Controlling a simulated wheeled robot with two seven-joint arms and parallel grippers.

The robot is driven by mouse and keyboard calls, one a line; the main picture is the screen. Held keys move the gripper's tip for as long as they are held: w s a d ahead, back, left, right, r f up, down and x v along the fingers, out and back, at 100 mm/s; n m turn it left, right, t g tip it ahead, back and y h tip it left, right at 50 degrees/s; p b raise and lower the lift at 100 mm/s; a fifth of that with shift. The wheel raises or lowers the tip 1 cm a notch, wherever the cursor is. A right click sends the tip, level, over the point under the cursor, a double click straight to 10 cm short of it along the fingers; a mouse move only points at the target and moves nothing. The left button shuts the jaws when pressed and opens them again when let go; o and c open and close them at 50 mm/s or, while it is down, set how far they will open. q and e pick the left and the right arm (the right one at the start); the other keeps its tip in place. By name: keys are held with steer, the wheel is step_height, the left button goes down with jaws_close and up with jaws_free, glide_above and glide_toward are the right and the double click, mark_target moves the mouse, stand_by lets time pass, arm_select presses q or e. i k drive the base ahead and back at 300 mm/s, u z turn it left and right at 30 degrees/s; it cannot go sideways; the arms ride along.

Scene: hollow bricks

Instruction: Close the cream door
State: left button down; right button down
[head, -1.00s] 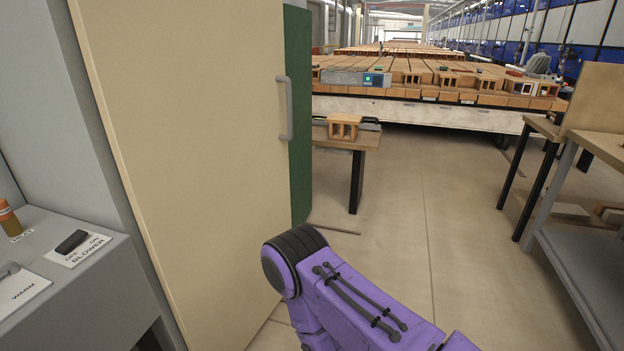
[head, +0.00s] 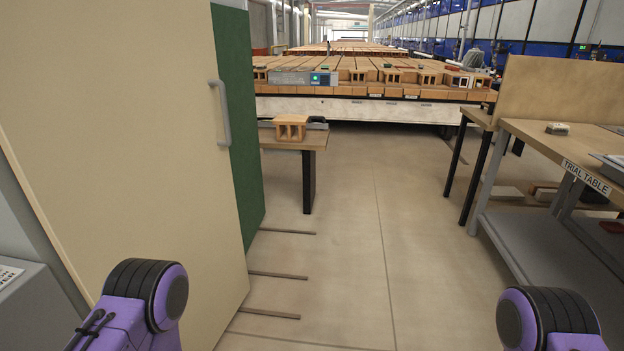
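The cream door (head: 110,130) is a tall flat panel filling the left of the head view. It stands at an angle, with a grey bar handle (head: 219,112) near its far upright edge. A green panel (head: 236,120) shows just beyond that edge. Two purple arm parts of mine with black ribbed joints show at the bottom, one in front of the lower door and one at the lower right. Neither gripper is in view. I cannot tell whether my arm touches the door.
A trial table (head: 560,150) stands at the right. A small table (head: 312,140) with a hollow brick (head: 291,126) stands beyond the door. A long brick-laden car (head: 370,104) crosses the back. Thin strips lie on the floor by the door; the middle floor (head: 370,240) is clear.

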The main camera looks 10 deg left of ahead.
mark_target(116, 133)
steer(key=z, duration=0.15)
steer(key=i, duration=1.4)
steer(key=u, duration=2.35)
